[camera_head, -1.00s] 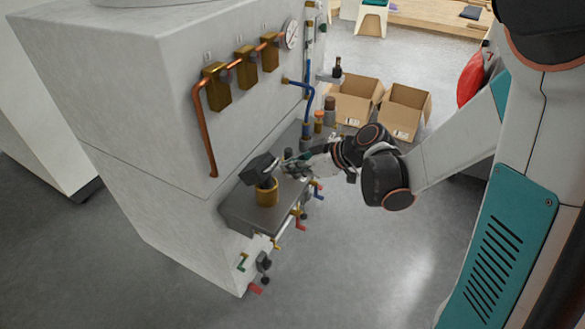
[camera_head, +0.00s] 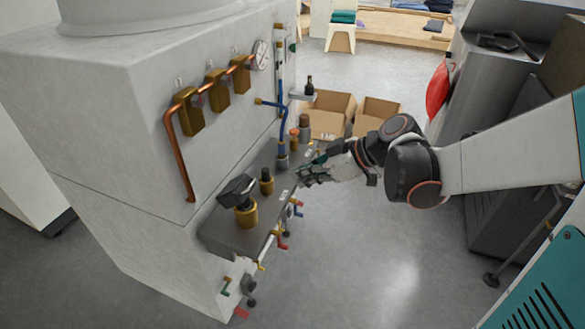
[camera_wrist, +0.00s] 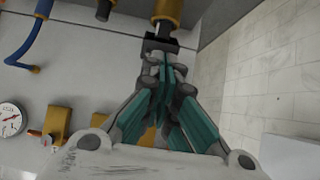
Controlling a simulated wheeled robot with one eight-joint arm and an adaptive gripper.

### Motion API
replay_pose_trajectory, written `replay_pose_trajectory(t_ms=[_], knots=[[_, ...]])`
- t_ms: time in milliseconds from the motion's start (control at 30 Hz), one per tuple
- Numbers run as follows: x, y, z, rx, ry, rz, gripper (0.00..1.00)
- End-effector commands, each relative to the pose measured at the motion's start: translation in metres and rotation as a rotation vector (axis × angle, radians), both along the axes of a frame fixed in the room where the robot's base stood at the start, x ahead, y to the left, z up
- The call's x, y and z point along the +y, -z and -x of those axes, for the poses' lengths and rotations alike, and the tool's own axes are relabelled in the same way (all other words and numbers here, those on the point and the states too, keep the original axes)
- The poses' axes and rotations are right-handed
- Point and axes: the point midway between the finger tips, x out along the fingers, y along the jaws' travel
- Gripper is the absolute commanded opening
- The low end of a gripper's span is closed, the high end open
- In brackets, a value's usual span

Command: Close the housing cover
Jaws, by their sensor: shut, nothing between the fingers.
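The housing cover (camera_head: 236,190) is a black block-shaped lid standing raised and tilted above a brass cylindrical housing (camera_head: 246,215) on the dark shelf (camera_head: 222,238). In the wrist view the black cover (camera_wrist: 160,43) and brass housing (camera_wrist: 168,12) show at the top, just beyond my fingertips. My gripper (camera_head: 301,177), with teal-sided fingers, is shut and empty. In the head view it is right of the cover, apart from it, over the shelf's outer edge. In the wrist view the fingertips (camera_wrist: 164,66) overlap the cover's lower edge in the picture.
A small brass fitting with a black top (camera_head: 266,183) stands between the housing and my gripper. Copper pipe (camera_head: 178,155) and a gauge (camera_head: 260,55) are on the washer wall. Coloured valve handles hang along the shelf front.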

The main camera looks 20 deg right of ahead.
Motion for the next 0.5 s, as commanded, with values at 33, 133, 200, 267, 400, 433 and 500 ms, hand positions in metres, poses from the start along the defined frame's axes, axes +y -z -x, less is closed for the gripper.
replay_pose_trajectory(t_ms=[33, 133, 200, 267, 400, 433, 500], knots=[[0.005, -0.008, -0.002, 0.018, -0.009, 0.01, 0.0], [0.019, -0.021, -0.013, 0.083, -0.03, 0.053, 0.0], [0.032, -0.032, -0.022, 0.144, -0.043, 0.101, 0.0], [0.044, -0.042, -0.032, 0.196, -0.051, 0.149, 0.0], [0.074, -0.065, -0.052, 0.297, -0.052, 0.275, 0.0], [0.08, -0.07, -0.056, 0.312, -0.049, 0.302, 0.0], [0.094, -0.081, -0.065, 0.341, -0.039, 0.362, 0.0]])
